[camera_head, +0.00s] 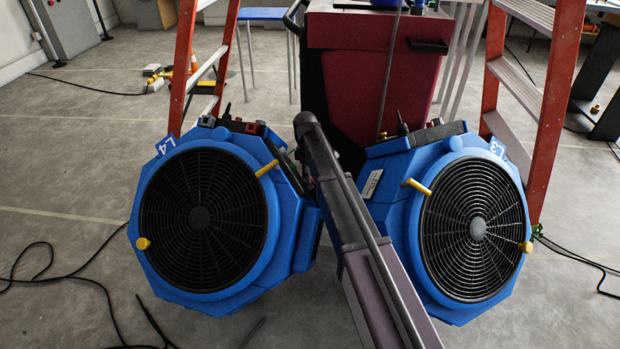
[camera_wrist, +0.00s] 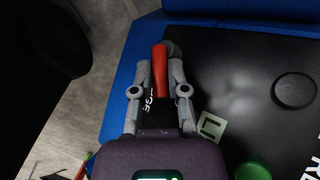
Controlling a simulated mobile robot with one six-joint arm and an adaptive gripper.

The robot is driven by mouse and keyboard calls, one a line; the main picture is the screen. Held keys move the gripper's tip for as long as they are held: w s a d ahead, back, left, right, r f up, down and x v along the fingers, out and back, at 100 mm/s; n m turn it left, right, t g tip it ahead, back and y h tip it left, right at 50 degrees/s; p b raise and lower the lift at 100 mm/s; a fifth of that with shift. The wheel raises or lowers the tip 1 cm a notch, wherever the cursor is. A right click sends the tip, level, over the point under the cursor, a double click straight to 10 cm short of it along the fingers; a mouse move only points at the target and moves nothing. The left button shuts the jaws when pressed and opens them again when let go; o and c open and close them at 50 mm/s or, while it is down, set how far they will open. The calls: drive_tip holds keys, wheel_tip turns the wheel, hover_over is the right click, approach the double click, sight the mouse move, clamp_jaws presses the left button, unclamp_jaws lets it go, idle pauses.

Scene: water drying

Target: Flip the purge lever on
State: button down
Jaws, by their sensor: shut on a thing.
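The red purge lever (camera_wrist: 160,62) shows in the wrist view, upright in the picture, on a black panel on a blue machine. Part of the white lettering beside it reads "RGE". My gripper (camera_wrist: 162,72) has one grey finger on each side of the lever and is shut on it. The fingers and wrist hide the lever's lower part. In the head view, two blue machines with round black fan grilles stand on the floor, the left one (camera_head: 285,208) marked L4 and the right one (camera_head: 400,200) marked L3. My arm crosses between them, and I cannot see my gripper or the lever there.
On the black panel are a green round knob (camera_wrist: 252,172), a pale label (camera_wrist: 211,127) and a dark ring (camera_wrist: 294,87). A red cabinet (camera_head: 365,70) stands behind the machines, with orange ladders (camera_head: 553,105) at both sides. Black cables lie on the floor at left and right.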

drive_tip(key=shift+w+f+m+g, duration=0.1)
drive_tip(key=shift+w+m+g, duration=0.15)
drive_tip(key=shift+g, duration=0.35)
drive_tip(key=shift+s, duration=0.1)
drive_tip(key=c, duration=0.9)
unclamp_jaws()
drive_tip(key=shift+s+t, duration=0.15)
drive_tip(key=shift+t, duration=0.15)
